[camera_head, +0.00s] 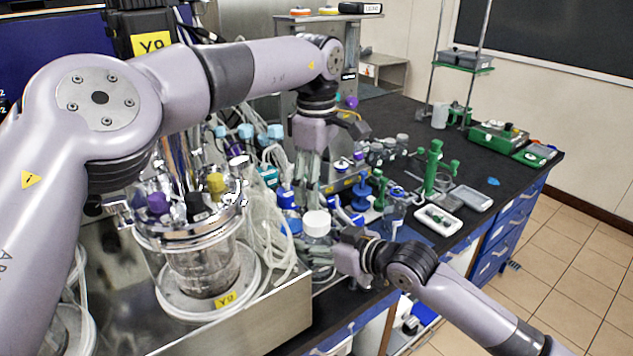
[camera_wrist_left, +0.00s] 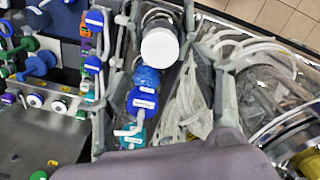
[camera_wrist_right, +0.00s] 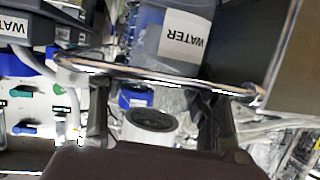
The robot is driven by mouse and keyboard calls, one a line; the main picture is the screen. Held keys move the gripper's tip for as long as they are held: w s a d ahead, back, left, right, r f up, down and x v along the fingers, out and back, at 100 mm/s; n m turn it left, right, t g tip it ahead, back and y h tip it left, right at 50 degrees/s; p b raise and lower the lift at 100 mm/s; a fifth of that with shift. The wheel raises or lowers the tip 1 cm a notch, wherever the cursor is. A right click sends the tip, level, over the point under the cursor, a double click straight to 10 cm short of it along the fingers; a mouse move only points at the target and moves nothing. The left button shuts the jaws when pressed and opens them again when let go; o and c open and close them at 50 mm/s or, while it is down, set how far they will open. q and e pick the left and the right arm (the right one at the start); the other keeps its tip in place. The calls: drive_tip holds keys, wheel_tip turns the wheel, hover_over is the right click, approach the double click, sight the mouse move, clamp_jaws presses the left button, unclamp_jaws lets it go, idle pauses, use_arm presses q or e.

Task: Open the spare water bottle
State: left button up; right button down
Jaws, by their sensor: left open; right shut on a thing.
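A clear bottle with a white cap (camera_head: 317,221) stands upright beside the bioreactor's steel base in the head view. My right gripper (camera_head: 322,260) reaches in from the right and is shut around its body, below the cap. My left gripper (camera_head: 314,182) is above the cap, pointing down, open and empty. In the left wrist view the white cap (camera_wrist_left: 160,46) lies between the left fingers, with a gap to each. In the right wrist view a bottle labelled WATER (camera_wrist_right: 178,35) appears, its lettering inverted; fingers hide part of the scene.
A glass bioreactor (camera_head: 200,265) stands left of the bottle, with loose pale tubing (camera_head: 268,235) between them. Blue-capped items (camera_wrist_left: 143,98) are close to the white cap. A green stand (camera_head: 433,170) and a white tray (camera_head: 438,219) are on the dark bench to the right.

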sight(317, 219)
use_arm(q)
drive_tip(key=shift+m, duration=0.7)
use_arm(e)
drive_tip(key=shift+f, duration=0.1)
use_arm(q)
drive_tip(key=shift+f, duration=0.3)
wheel_tip(317, 219, down, 7)
drive_tip(key=shift+f, duration=0.15)
drive_tip(key=shift+c, duration=0.2)
drive_tip(key=c, duration=1.2)
drive_tip(key=n, duration=0.7)
drive_tip(key=shift+n, duration=0.4)
drive_tip(key=n, duration=0.8)
drive_tip(key=shift+n, duration=0.4)
